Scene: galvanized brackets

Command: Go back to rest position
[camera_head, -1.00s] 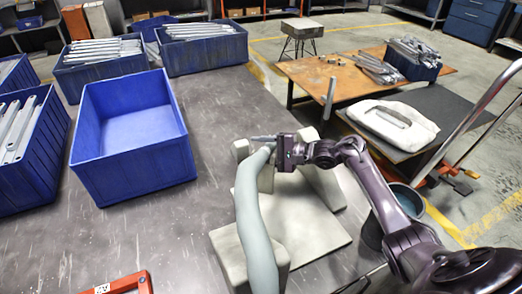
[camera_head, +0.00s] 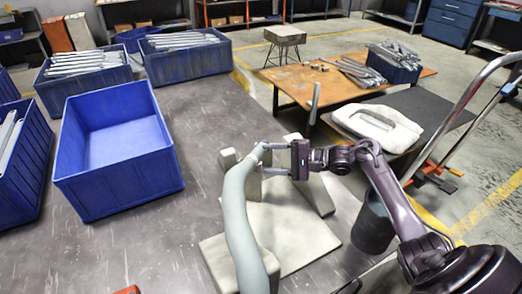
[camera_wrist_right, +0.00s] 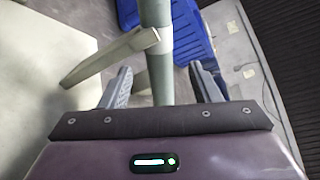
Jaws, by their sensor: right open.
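My right gripper (camera_head: 275,160) is open, its fingers pointing left over the pale stand (camera_head: 316,190) on the grey table. It also shows in the right wrist view (camera_wrist_right: 162,85), with its fingers apart. A grey-green curved tube (camera_head: 238,210) rises to the fingertips; in the wrist view it passes behind the gap between the fingers (camera_wrist_right: 158,55). A beige bar (camera_wrist_right: 110,58) crosses left of the tube there; I cannot tell whether it belongs to the stand. I see no bracket clearly gripped. My left gripper is not in view.
An empty blue bin (camera_head: 115,150) stands on the table at left. Blue bins with grey brackets (camera_head: 85,62) stand behind it. A pale pad (camera_head: 378,125) lies on a dark bench at right, near a dark bucket (camera_head: 374,225) and a trolley handle (camera_head: 460,110).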

